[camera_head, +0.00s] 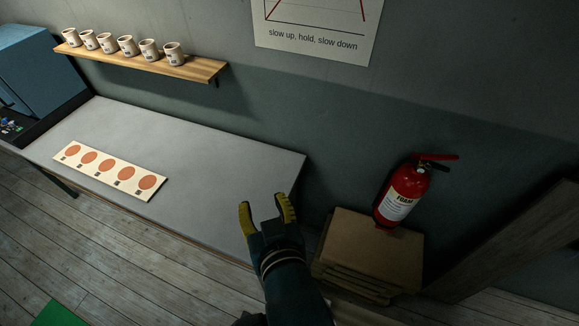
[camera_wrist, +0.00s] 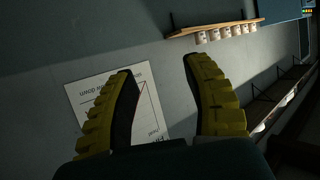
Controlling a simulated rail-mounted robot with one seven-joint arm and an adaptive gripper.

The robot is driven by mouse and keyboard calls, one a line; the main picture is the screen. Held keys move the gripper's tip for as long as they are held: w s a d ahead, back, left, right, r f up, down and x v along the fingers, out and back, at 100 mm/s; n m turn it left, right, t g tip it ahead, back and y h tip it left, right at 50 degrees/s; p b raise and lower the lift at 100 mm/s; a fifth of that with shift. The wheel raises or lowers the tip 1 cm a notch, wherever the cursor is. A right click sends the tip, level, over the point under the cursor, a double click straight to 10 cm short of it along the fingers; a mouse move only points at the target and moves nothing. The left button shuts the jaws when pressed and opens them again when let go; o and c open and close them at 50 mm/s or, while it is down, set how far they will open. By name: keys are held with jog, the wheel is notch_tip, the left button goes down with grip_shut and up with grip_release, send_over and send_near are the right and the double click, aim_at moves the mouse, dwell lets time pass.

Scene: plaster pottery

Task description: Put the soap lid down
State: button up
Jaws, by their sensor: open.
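My gripper (camera_head: 267,207) is open and empty, with its two yellow fingers apart, over the right end of the grey table (camera_head: 225,165) in the head view. In the wrist view my gripper (camera_wrist: 165,100) also shows open, with nothing between the fingers but the wall and a poster behind. I cannot make out a soap lid in either view.
A board with orange discs (camera_head: 108,167) lies on the table's left. A wall shelf (camera_head: 190,68) holds several mugs (camera_head: 127,45). A fire extinguisher (camera_head: 403,190) and stacked brown boards (camera_head: 370,250) stand right of the table. The table's middle is clear.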

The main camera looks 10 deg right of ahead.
jog(key=s+d+r+t, duration=0.1)
jog(key=s+r+t, duration=0.1)
jog(key=r, duration=0.6)
jog(key=s+d+r+t+h, duration=0.1)
jog(key=s+r+t, duration=0.1)
jog(key=r, duration=0.6)
jog(key=s+d+r+t, duration=0.2)
jog(key=r+t, duration=0.2)
jog(key=r, duration=0.4)
jog(key=shift+r+m+t, duration=0.2)
jog(key=shift+m+t, duration=0.1)
jog(key=shift+m, duration=0.1)
